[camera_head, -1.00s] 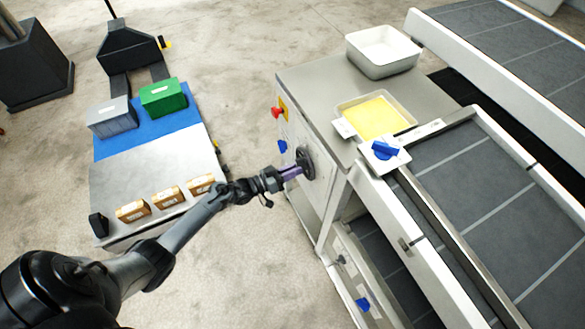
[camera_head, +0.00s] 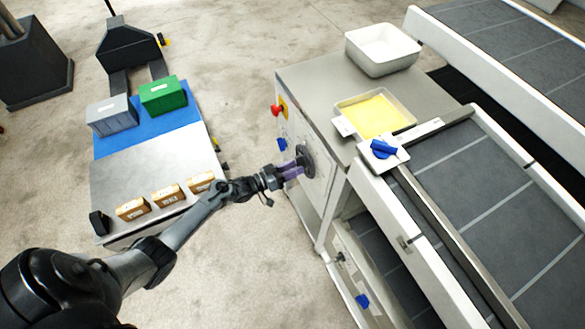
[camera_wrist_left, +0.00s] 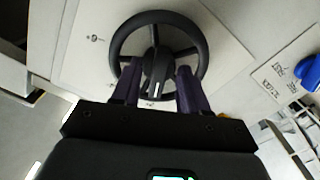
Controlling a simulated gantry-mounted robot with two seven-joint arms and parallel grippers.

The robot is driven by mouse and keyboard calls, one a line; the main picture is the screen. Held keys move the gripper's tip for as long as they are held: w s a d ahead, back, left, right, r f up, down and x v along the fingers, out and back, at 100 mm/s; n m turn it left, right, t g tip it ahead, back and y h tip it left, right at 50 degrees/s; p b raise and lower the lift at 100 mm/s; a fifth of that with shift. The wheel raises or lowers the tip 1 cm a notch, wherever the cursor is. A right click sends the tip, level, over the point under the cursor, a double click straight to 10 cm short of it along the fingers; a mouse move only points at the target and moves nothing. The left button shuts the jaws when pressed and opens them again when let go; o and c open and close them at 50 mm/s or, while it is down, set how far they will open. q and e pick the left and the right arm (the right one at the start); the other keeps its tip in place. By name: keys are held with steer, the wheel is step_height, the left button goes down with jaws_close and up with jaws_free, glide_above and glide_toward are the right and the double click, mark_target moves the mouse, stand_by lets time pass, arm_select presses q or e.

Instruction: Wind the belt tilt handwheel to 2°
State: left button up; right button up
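The black belt tilt handwheel (camera_head: 306,161) is on the side panel of the grey machine. In the left wrist view the handwheel (camera_wrist_left: 200,42) shows as a ring with spokes and a dark bar at its middle. My left gripper (camera_head: 292,172) reaches it from the left. In the left wrist view its two purple fingers (camera_wrist_left: 160,80) stand apart, one on each side of the dark bar, with narrow gaps. The fingertips lie against the wheel's lower part in that picture; contact is unclear. No readable tilt angle shows. My right gripper is out of view.
A red knob (camera_head: 277,111) and a blue knob (camera_head: 282,144) sit on the same panel. A blue switch (camera_head: 382,149) is by the conveyor (camera_head: 470,190). A cart with bins and boxes stands left, its metal top (camera_head: 150,170) near my arm.

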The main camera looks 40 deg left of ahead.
arm_select(q)
steer(key=p+v, duration=0.1)
steer(key=v, duration=1)
stand_by(0.6)
